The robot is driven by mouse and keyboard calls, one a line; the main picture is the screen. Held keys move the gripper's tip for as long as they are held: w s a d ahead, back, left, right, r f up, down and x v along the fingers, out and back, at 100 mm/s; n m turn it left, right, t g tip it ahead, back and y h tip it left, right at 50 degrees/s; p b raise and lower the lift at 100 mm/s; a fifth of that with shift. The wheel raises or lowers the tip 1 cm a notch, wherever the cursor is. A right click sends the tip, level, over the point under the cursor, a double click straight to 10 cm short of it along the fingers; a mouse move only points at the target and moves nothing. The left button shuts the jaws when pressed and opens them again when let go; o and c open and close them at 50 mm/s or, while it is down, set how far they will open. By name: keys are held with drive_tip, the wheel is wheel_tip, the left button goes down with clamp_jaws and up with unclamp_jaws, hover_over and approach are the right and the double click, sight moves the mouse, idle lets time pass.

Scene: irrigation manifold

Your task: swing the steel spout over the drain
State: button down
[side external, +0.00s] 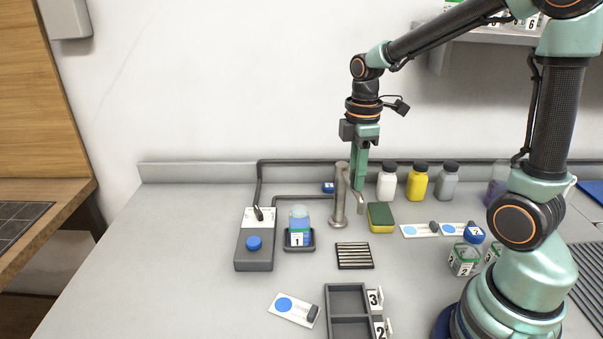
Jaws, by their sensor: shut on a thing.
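The steel spout (361,201) stands on a steel post (339,196) toward the back of the bench. Its arm reaches to the right of the post and its tip hangs down, close to the sponge. My gripper (359,186) points straight down from above and is shut on the spout. The fingers hide part of the spout's arm. The drain (354,256), a small dark slotted grate, lies in front of the post and slightly to the right. The spout's tip is behind the grate, not above it.
A green and yellow sponge (381,217) lies just right of the spout. White, yellow and grey bottles (417,184) stand behind it. Left are a jar in a tray (299,229) and a grey device with a blue knob (254,244). A divided box (346,300) stands in front.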

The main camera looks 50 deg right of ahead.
drive_tip(key=shift+d+r, duration=0.1)
drive_tip(key=c, duration=0.7)
unclamp_jaws()
wheel_tip(320, 180, up, 12)
drive_tip(key=s+a+f+m+t, duration=0.1)
drive_tip(key=a+m+t, duration=0.1)
drive_tip(key=m, duration=0.1)
drive_tip(key=s+a+f+m+t, duration=0.1)
drive_tip(key=s+a+f+m, duration=0.1)
drive_tip(key=m, duration=0.2)
drive_tip(key=s+a+f+m+t, duration=0.1)
drive_tip(key=s+a+m+t, duration=0.1)
drive_tip(key=a+m, duration=0.1)
drive_tip(key=shift+s+f+m+t, duration=0.2)
drive_tip(key=shift+m+t, duration=0.1)
drive_tip(key=shift+m, duration=0.2)
